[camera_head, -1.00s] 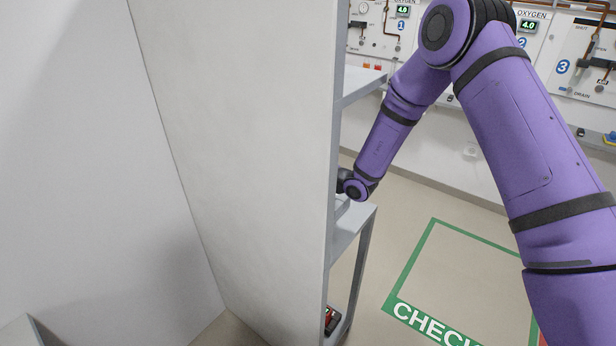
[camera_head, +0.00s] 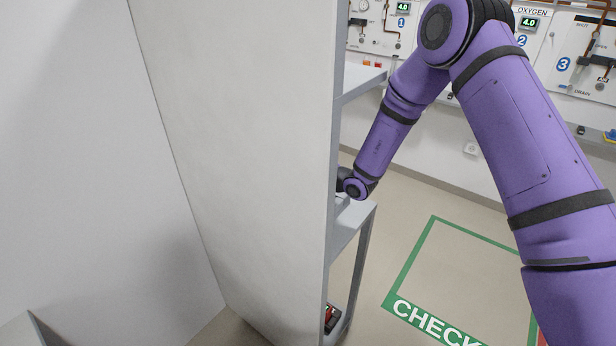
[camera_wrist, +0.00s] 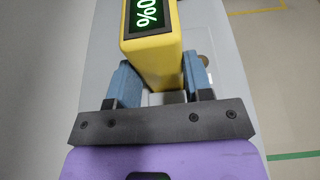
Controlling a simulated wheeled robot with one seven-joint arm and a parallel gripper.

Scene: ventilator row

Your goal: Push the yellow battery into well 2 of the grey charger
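The yellow battery (camera_wrist: 165,62) stands between the two blue fingers of my gripper (camera_wrist: 158,68) in the wrist view. Its dark display with green-white digits and a percent sign faces the camera at the top of the picture. The fingers lie against its sides, and my gripper looks shut on it. The far end of the battery is cut off by the picture's edge. No grey charger or well can be made out in either view. In the head view the shelf unit's side panel hides my gripper and the battery.
A tall pale panel (camera_head: 240,150) closes the near side of the grey shelf unit, and my arm reaches in past its right edge. A red and dark object (camera_head: 331,318) lies on the lowest shelf. Oxygen wall panels (camera_head: 575,60) stand behind. The green-marked floor (camera_head: 455,270) is clear.

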